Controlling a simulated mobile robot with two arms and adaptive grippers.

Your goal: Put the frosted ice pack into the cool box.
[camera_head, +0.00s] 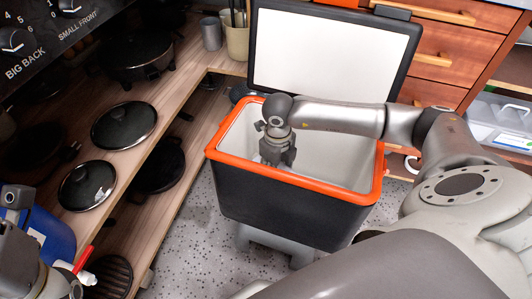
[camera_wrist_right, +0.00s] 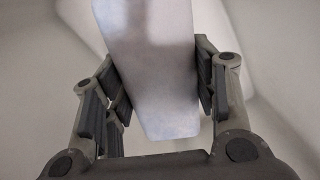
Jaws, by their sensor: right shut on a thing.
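The cool box (camera_head: 300,199) is black outside with an orange rim and a white inside, and its lid (camera_head: 330,52) stands open at the back. My right gripper (camera_head: 277,158) reaches down inside the box opening, in its left part. In the right wrist view my right gripper (camera_wrist_right: 160,90) is shut on the ice pack (camera_wrist_right: 155,60), a pale bluish-white slab between the two finger pads. White walls surround it there. The ice pack is hidden in the head view. Part of my left arm shows at the lower left of the head view; its fingertips are not in view.
Wooden shelves (camera_head: 185,75) with lidded pans (camera_head: 124,125) run along the left. A grey cup (camera_head: 211,33) and a utensil pot (camera_head: 237,38) stand behind. A blue container (camera_head: 48,235) is at the lower left. Wooden drawers (camera_head: 440,50) and a clear bin (camera_head: 500,120) are at the right.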

